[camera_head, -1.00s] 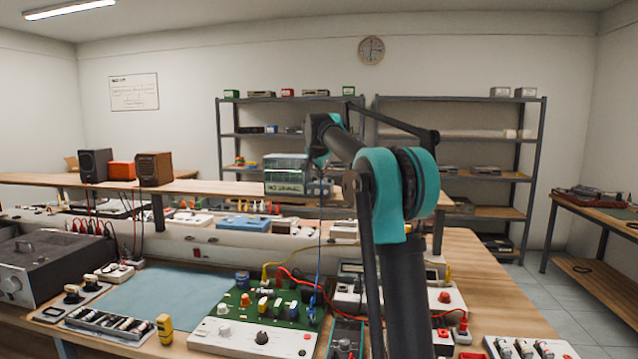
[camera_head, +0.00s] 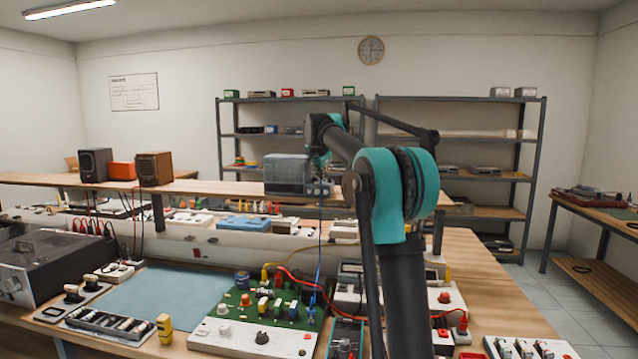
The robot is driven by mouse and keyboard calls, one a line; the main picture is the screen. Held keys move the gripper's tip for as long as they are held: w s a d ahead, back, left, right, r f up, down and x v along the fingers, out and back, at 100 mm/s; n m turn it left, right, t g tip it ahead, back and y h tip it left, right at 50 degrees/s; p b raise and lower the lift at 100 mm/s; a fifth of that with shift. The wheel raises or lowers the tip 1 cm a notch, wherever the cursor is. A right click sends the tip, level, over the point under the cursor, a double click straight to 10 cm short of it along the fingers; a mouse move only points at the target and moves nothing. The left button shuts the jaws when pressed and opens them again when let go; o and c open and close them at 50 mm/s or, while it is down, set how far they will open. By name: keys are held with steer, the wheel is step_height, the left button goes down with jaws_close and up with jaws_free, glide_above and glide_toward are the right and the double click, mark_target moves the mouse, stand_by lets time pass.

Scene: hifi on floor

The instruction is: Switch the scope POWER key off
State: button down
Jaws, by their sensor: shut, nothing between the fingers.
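The scope (camera_head: 285,174) sits on the raised wooden shelf above the bench, left of my arm. Its screen is dark grey and shows no lit display. The POWER key is too small to make out. My gripper (camera_head: 321,172) points down at the right end of the scope, in front of or beside it. It looks shut and empty. My arm partly covers that end, and I cannot tell whether the fingertips touch the scope.
Speakers (camera_head: 154,169) and an orange box (camera_head: 122,171) stand on the shelf to the left. Below are a green circuit board (camera_head: 262,308), a blue mat (camera_head: 165,298) and looping leads. A blue lead hangs below my gripper.

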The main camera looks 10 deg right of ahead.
steer(key=shift+r, duration=0.1)
steer(key=shift+r, duration=2.95)
